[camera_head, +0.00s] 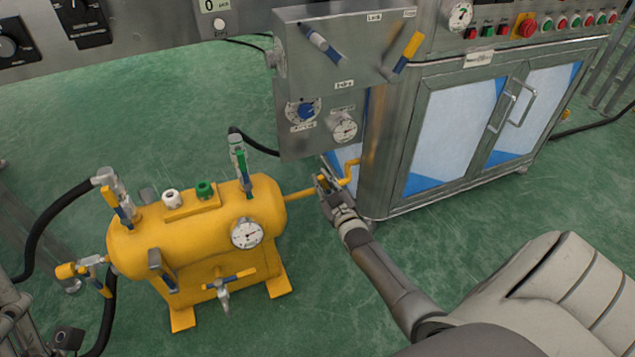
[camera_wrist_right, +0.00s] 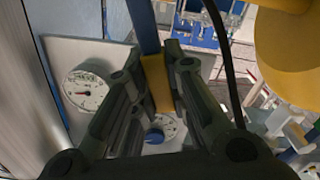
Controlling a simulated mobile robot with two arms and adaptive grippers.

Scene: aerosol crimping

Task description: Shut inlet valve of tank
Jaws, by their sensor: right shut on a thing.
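The yellow tank (camera_head: 190,240) stands on the green floor at left centre in the head view, with a round gauge (camera_head: 247,233) on its side. A yellow pipe (camera_head: 300,194) runs from its right end towards the steel cabinet. My right gripper (camera_head: 326,186) is at this pipe, between tank and cabinet. In the wrist view my right gripper (camera_wrist_right: 158,85) is shut on a valve handle with a yellow part (camera_wrist_right: 157,82) and a blue part (camera_wrist_right: 146,28). The gripper hides most of this valve in the head view. My left gripper is not visible.
The steel cabinet (camera_head: 385,175) and its control panel (camera_head: 300,85) stand close to my right gripper. Black hoses (camera_head: 50,212) curve at the left. The floor in front is clear.

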